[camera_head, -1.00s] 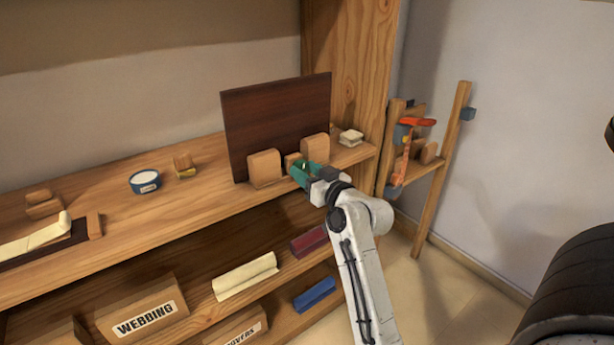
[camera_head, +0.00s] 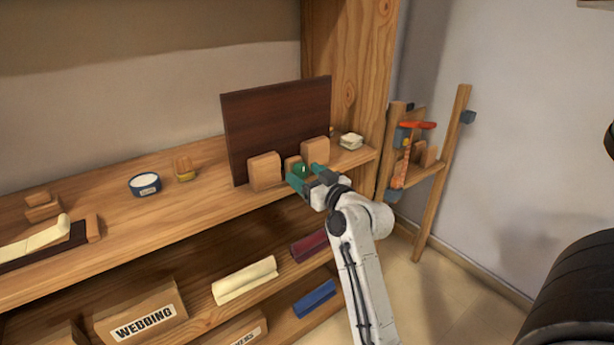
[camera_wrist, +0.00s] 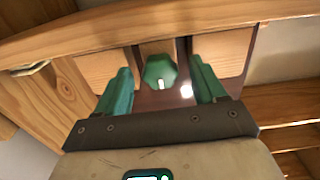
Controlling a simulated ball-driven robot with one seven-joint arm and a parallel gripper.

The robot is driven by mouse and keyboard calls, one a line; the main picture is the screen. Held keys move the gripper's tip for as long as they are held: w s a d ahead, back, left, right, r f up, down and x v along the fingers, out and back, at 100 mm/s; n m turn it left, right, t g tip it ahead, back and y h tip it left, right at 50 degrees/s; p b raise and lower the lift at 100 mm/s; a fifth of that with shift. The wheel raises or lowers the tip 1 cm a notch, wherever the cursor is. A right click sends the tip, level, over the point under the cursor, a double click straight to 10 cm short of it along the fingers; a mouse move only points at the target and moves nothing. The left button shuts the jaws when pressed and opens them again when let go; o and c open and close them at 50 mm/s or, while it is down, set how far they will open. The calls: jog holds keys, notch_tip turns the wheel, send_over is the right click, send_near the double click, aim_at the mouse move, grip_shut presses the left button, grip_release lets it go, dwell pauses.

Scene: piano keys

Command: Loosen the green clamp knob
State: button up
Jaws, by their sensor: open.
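The green clamp knob (camera_wrist: 159,71) is faceted, with a small white mark. It sits on a wooden block between two larger wooden blocks (camera_head: 264,170). In the head view the knob (camera_head: 300,169) is small and partly hidden by my gripper. My gripper (camera_head: 306,174) is open at the shelf's front edge. In the wrist view its two green fingers (camera_wrist: 162,80) stand one on each side of the knob, with a visible gap on both sides. I cannot tell how deep the fingers reach along it.
A dark brown board (camera_head: 270,118) stands upright behind the blocks. A blue tub (camera_head: 145,184) and a tan block (camera_head: 184,168) are to the left on the shelf (camera_head: 130,235). A wooden post (camera_head: 350,70) and a tool rack (camera_head: 432,190) are to the right.

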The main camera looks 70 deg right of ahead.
jog(key=shift+s, duration=0.1)
jog(key=v, duration=1)
jog(key=shift+s+a, duration=0.2)
jog(key=shift+a, duration=0.05)
dwell(0.3)
jog(key=w+a+f+n+g+y, duration=0.1)
jog(key=w+a+f+g+y, duration=0.15)
jog(key=a+f, duration=0.35)
jog(key=w+a+f+n+g+y, duration=0.1)
jog(key=w+a+f+n+y, duration=0.1)
jog(key=a+f+y, duration=0.35)
jog(key=s+a+f+n+g, duration=0.25)
jog(key=a+f+g, duration=0.35)
jog(key=a+f, duration=0.5)
jog(key=s+a+f+g+y+p, duration=0.1)
jog(key=s+a+f+g, duration=0.2)
jog(key=s+a+g, duration=0.35)
notch_tip(320, 180, up, 11)
jog(key=s+t+p, duration=0.1)
jog(key=s+p, duration=0.1)
jog(key=p, duration=0.9)
jog(key=shift+s+t, duration=0.3)
